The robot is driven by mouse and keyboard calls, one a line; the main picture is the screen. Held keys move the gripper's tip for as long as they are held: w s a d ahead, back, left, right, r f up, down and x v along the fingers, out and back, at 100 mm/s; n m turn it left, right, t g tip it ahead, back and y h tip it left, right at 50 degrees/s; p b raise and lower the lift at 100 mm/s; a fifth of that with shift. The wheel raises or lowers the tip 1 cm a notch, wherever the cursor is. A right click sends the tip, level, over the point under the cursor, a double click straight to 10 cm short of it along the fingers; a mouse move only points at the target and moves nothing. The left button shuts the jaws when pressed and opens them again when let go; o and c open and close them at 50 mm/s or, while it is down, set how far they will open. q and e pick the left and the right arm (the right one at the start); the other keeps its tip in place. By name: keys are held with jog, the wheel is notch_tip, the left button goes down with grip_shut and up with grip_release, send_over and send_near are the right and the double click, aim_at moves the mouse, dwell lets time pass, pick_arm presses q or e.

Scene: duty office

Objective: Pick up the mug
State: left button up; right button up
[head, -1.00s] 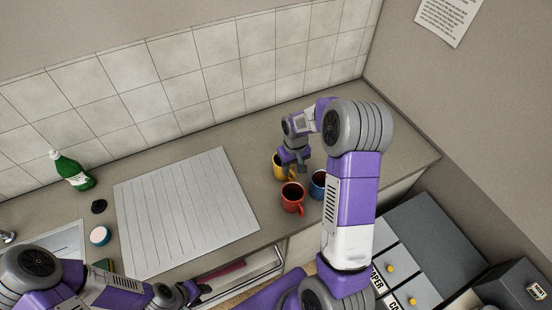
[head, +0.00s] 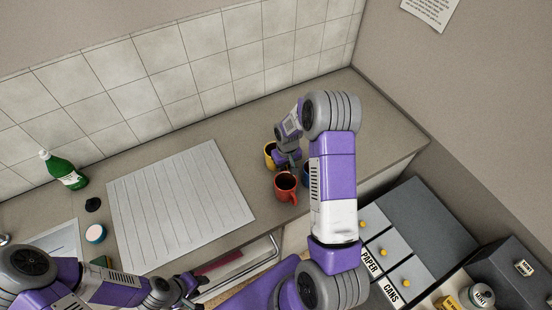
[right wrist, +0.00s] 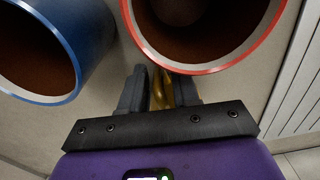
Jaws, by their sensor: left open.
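A yellow mug (head: 269,155) stands on the counter, partly hidden by my right arm. A red mug (head: 285,188) stands in front of it, and a blue mug (head: 306,175) is mostly hidden behind the arm. In the right wrist view the red mug (right wrist: 205,65) and blue mug (right wrist: 75,75) loom close, showing their open tops. My right gripper (right wrist: 161,92) has its fingers close together around a narrow yellow piece (right wrist: 161,88), which looks like the yellow mug's handle. My left gripper (head: 192,288) is open and empty, low in front of the counter.
A white ribbed mat (head: 180,205) lies left of the mugs. A green bottle (head: 65,172), a dark round item (head: 93,205) and a blue-sided round tub (head: 95,233) stand further left. Labelled grey bins (head: 385,240) are at the right. The tiled wall (head: 190,65) bounds the counter behind.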

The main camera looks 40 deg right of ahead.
grip_shut()
jog(key=shift+r, duration=0.15)
notch_tip(320, 180, up, 10)
jog(key=shift+f, duration=0.1)
dwell(0.4)
